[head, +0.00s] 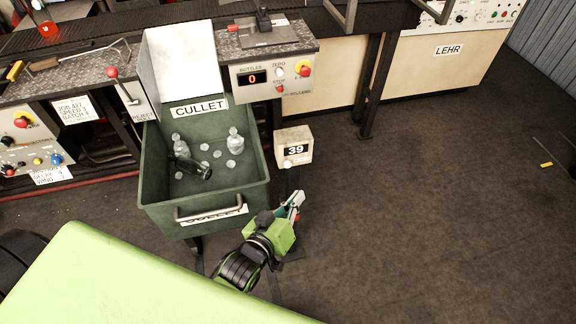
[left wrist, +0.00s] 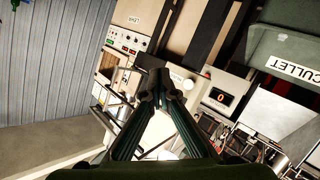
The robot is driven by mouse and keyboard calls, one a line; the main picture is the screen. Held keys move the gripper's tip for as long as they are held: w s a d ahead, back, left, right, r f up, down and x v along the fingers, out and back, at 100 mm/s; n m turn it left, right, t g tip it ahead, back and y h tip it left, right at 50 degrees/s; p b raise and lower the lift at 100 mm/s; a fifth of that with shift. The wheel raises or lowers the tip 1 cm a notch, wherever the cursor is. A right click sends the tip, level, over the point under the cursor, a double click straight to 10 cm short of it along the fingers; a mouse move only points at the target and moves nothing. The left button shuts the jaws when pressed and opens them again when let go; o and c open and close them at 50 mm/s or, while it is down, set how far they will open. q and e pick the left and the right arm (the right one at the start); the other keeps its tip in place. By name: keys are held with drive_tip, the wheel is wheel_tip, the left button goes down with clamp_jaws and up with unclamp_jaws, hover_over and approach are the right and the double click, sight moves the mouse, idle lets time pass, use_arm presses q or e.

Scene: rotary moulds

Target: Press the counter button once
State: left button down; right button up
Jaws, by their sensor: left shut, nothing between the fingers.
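The counter (head: 294,147) is a small cream box showing 39, on a post beside the green cullet bin. Its round pale button (head: 288,163) is on the lower front. My left gripper (head: 298,199) is shut and empty, below and slightly right of the counter in the head view, apart from it. In the left wrist view the closed fingertips (left wrist: 160,88) point towards a cream box (left wrist: 178,74) with a pale round knob, partly hidden behind them. My right gripper is not in view.
The cullet bin (head: 153,190) holds several clear pieces and a dark bottle. Behind it, a panel (head: 273,78) reads BOTTLES 0, with zero and stop buttons and a red knob. A lehr cabinet (head: 420,75) stands back right.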

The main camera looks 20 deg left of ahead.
sight(288, 164)
use_arm(q)
drive_tip(key=w+a, duration=0.4)
drive_tip(key=w, duration=0.2)
drive_tip(key=shift+b, duration=0.3)
drive_tip(key=shift+w+a, duration=0.1)
idle(1.2)
drive_tip(key=shift+w+a, duration=0.2)
drive_tip(key=shift+w, duration=0.05)
drive_tip(key=shift+w+a+p, duration=0.2)
drive_tip(key=shift+w+p, duration=0.15)
idle(0.7)
idle(0.3)
drive_tip(key=shift+s+d+p, duration=0.45)
drive_tip(key=shift+s, duration=0.3)
